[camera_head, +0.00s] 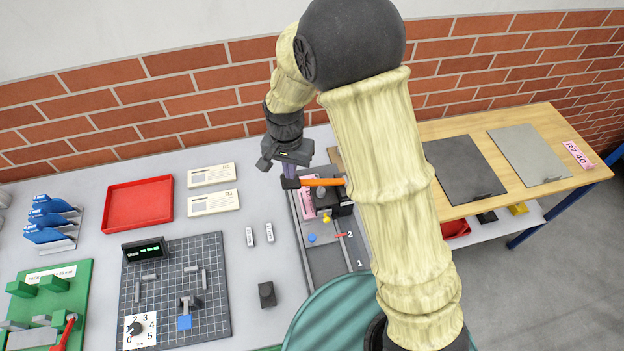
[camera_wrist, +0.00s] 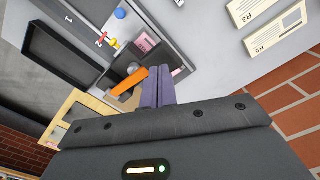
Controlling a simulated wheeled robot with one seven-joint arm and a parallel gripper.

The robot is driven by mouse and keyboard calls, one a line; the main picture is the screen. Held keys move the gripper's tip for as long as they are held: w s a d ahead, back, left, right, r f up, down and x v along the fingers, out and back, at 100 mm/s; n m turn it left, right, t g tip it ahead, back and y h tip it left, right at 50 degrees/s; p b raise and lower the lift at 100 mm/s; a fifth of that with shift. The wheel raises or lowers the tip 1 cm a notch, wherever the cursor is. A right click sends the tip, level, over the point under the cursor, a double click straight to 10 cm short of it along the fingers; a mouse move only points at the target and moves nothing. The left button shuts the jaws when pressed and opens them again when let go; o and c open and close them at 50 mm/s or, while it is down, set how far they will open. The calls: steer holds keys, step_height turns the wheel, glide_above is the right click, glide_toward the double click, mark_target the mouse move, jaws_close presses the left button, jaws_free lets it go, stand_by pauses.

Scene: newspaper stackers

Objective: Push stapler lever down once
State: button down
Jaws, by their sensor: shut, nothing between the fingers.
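The stapler (camera_head: 325,203) is a dark block at the back of a grey tray, with an orange lever (camera_head: 322,182) pointing left. In the wrist view the two purple fingers (camera_wrist: 159,75) are together beside the orange lever (camera_wrist: 128,81). I cannot tell whether they touch the lever. My arm hides part of the stapler's right side.
The grey tray (camera_head: 320,262) holds a blue knob (camera_head: 311,238), a yellow knob (camera_head: 326,218) and a red marker (camera_head: 342,235). A red tray (camera_head: 138,203), white labelled boxes (camera_head: 212,202) and a gridded board (camera_head: 205,320) lie left. A wooden table (camera_head: 465,130) stands right.

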mark_target(292, 182)
steer(key=shift+d+f+b, duration=0.1)
steer(key=shift+f+b, duration=1.55)
steer(key=shift+f, duration=0.95)
steer(key=shift+r, duration=0.15)
steer(key=shift+r+p, duration=4.05)
steer(key=shift+r, duration=0.9)
steer(key=s+d+n+t+b, duration=0.1)
steer(key=s+d+b, duration=0.3)
steer(key=d, duration=0.6)
steer(key=s+d+n+t+b, duration=0.1)
steer(key=s+d+b, duration=0.3)
steer(key=d, duration=0.7)
steer(key=shift+s+d+r+n+t, duration=0.25)
steer(key=shift+s+n, duration=0.25)
steer(key=shift+s, duration=0.65)
